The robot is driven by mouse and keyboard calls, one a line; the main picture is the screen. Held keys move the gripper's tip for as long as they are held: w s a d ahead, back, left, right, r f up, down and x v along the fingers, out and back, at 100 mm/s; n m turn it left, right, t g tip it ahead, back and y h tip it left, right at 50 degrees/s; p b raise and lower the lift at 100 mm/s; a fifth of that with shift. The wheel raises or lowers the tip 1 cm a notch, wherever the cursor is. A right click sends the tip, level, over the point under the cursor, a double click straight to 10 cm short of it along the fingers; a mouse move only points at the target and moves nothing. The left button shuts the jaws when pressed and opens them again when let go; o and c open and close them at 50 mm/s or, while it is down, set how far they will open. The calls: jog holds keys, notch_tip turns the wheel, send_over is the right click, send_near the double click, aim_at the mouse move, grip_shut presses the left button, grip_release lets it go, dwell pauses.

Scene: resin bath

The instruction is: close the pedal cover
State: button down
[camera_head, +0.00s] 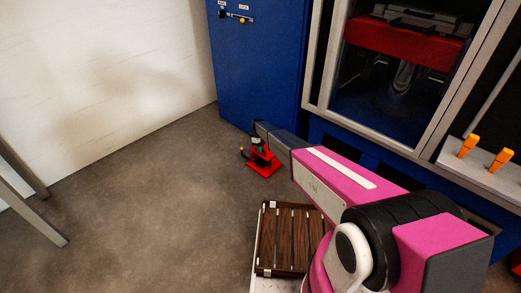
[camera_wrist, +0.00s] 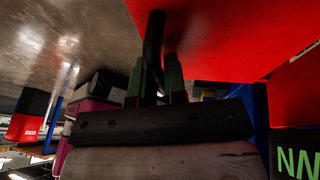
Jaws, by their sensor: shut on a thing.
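The red pedal housing with its cover (camera_head: 265,164) sits low on the floor by the blue machine, at the end of my arm. My gripper (camera_head: 258,144) is over it and hides part of it. In the wrist view, the two green fingers of my gripper (camera_wrist: 154,80) are shut on a dark bar (camera_wrist: 153,38). The bar runs up beside a large red panel (camera_wrist: 235,35), close in front of the fingers. I cannot tell from these views whether the bar is the cover's handle, or how far the cover is tilted.
A slatted brown wooden platform (camera_head: 292,240) lies near my arm. A blue cabinet (camera_head: 258,60) and the framed machine window (camera_head: 395,75) stand behind. A shelf (camera_head: 480,170) with orange clips is at right. A grey table leg (camera_head: 30,205) is at left; the floor between is clear.

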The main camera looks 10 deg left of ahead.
jog(key=shift+f, duration=0.35)
jog(key=c, duration=1.2)
grip_release()
jog(key=shift+w+r, duration=0.1)
jog(key=shift+r, duration=0.1)
jog(key=v, duration=1)
jog(key=shift+w+a+r, duration=0.15)
jog(key=shift+w+a, duration=0.1)
jog(key=shift+a, duration=0.05)
